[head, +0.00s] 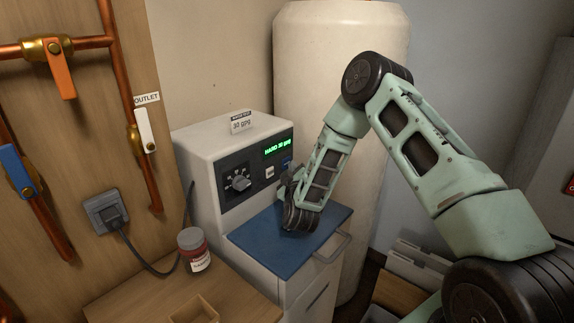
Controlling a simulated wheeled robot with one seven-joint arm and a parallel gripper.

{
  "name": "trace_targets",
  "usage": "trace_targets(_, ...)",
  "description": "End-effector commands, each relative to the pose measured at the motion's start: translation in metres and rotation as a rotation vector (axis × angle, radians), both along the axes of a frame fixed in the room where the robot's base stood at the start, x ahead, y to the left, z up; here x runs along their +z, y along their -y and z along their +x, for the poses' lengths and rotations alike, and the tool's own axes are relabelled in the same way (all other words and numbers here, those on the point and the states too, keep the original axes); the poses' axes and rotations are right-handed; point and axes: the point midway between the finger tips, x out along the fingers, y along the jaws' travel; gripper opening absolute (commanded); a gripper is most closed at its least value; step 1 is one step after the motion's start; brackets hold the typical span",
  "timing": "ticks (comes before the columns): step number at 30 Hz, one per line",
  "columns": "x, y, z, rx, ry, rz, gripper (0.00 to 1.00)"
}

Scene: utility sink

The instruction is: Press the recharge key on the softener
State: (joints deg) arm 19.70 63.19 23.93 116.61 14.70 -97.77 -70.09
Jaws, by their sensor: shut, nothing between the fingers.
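The softener (205,165) is a white cabinet with a dark control panel and a blue lid (262,247) at the front. Its green display (278,147) reads "HARD 30 gpg". A round dial (239,183) sits at the panel's left. Below the display are a pale key (270,172) and a blue key (287,162); their labels are too small to read. My gripper (284,181) is shut and empty, close to the panel just below and right of these keys. The wrist partly hides this area, and I cannot tell whether the fingertips touch the panel.
A tall cream tank (305,45) stands behind the softener. A plugged power cable (130,245) hangs beside the copper pipes and valves (60,70). A handle (333,248) sticks out right of the lid.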

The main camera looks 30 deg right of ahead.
Motion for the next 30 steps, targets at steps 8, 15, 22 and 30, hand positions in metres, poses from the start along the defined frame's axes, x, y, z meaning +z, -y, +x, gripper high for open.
trace_targets(8, 0.0003, -0.0001, 0.0004, 0.0, 0.0, 0.0, 0.0)
trace_targets(15, 0.0002, -0.0008, 0.0018, 0.0, 0.0, 0.0, 0.0)
trace_targets(22, 0.0001, -0.0017, 0.0044, 0.0, 0.0, 0.0, 0.0)
trace_targets(30, 0.0004, -0.0026, 0.0075, -0.001, 0.001, 0.0, 0.0)
